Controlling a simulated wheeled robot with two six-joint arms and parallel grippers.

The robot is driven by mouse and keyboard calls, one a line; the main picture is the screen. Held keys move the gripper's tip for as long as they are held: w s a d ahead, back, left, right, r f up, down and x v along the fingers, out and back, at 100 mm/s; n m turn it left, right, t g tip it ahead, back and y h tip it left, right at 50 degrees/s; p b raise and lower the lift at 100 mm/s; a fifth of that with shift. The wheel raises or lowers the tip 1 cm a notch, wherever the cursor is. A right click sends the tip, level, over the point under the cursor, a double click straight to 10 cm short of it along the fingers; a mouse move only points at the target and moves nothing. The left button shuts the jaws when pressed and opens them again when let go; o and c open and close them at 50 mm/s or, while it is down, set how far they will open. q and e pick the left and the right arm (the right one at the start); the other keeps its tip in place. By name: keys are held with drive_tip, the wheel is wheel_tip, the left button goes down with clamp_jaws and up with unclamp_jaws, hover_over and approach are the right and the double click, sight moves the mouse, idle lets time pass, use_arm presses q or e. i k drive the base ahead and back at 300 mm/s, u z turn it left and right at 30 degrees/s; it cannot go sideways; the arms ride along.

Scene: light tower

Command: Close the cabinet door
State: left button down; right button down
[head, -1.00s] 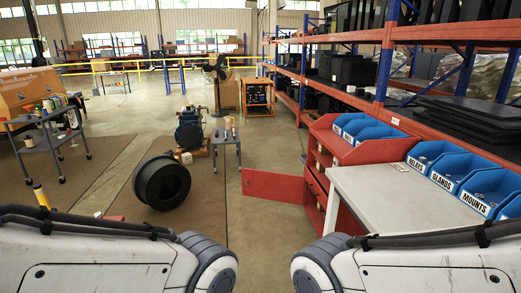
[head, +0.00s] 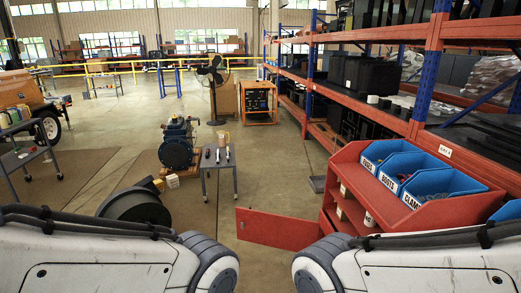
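The red cabinet (head: 422,192) stands at the right in the head view, with a slanted top. Its red door (head: 275,229) is open, swung out to the left of the cabinet over the floor. The cabinet's open side shows shelves with a few small items. The door's lower right part runs close to or behind my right arm link in the picture. My arm links fill the lower left and lower right corners. Neither gripper shows, so their state and distance from the door are hidden.
Blue bins (head: 413,176) sit on the cabinet top. A small grey table (head: 216,159) stands beyond the door, with a motor-like machine (head: 177,145) beside it. A black drum (head: 134,207) lies at the left. Tall shelving (head: 432,70) lines the right. Clear floor lies between table and cabinet.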

sight(289, 233)
drive_tip(key=i, duration=3.05)
drive_tip(key=u, duration=0.85)
drive_tip(key=i, duration=0.5)
